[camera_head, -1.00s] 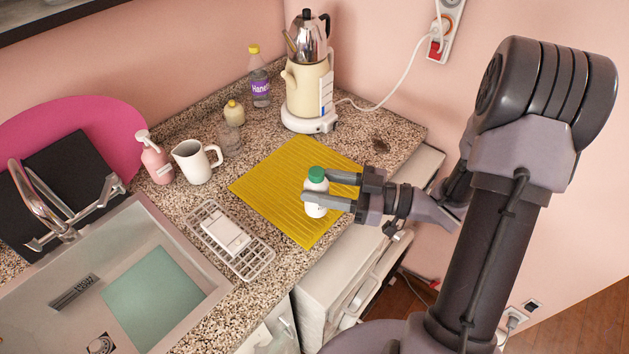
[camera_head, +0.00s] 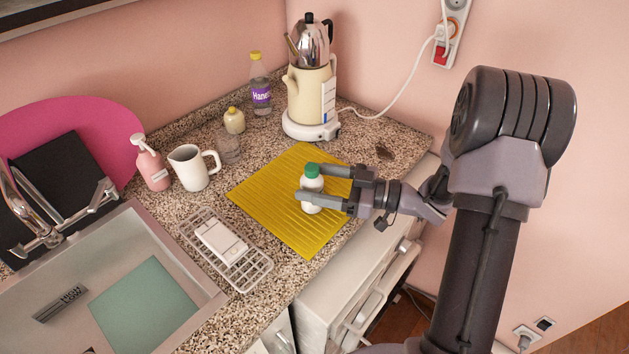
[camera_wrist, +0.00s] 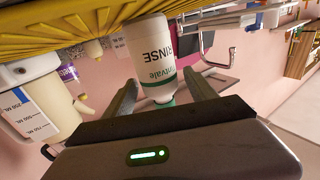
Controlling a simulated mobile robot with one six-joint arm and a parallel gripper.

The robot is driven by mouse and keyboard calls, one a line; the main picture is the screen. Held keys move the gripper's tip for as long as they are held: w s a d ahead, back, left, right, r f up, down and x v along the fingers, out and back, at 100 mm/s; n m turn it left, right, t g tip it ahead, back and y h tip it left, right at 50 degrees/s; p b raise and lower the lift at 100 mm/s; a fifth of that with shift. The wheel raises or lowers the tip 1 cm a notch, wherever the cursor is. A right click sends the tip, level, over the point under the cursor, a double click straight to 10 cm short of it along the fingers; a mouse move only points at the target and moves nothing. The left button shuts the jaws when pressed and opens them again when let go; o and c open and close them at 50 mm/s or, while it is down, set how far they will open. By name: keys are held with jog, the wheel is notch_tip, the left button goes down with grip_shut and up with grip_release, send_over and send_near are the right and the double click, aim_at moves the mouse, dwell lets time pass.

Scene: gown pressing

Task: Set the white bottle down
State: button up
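The white bottle (camera_head: 311,196) with a green cap is upright over the yellow ribbed mat (camera_head: 275,200). My gripper (camera_head: 312,183) reaches in from the right, with one finger on each side of the bottle, and is shut on it. In the wrist view the bottle (camera_wrist: 150,50) appears upside down between the fingers, its label reading "RINSE" and its cap toward the palm. Its base is close to the mat (camera_wrist: 60,25); I cannot tell whether they touch.
A kettle on a cream base (camera_head: 311,100) stands behind the mat. A wire rack (camera_head: 226,250) lies front left, beside the sink.

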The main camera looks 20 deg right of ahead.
jog(key=shift+s+d+r, duration=0.1)
jog(key=shift+d+r, duration=0.1)
jog(key=p+v, duration=0.5)
jog(key=v, duration=0.6)
jog(key=w+d+r+m+t+h, duration=0.1)
jog(key=w+r+m+t+h, duration=0.1)
jog(key=w+r+h, duration=0.3)
jog(key=w+d+r+m+t+h, duration=0.2)
jog(key=w+r+h, duration=0.1)
jog(key=w, duration=0.5)
notch_tip(320, 180, up, 8)
jog(key=d+m+t+h, duration=0.1)
jog(key=m+h, duration=0.5)
jog(key=h, duration=0.2)
jog(key=s+a+f+m+g, duration=0.1)
jog(key=s+a+m+g, duration=0.1)
jog(key=s+a, duration=0.4)
jog(key=s+a+f+m+g+y, duration=0.1)
jog(key=s+a, duration=0.5)
jog(key=s, duration=0.7)
jog(key=s+a+f+m+g+y, duration=0.1)
jog(key=s+a+m+g, duration=0.2)
jog(key=s, duration=0.7)
jog(key=a+g, duration=0.2)
jog(key=a, duration=0.1)
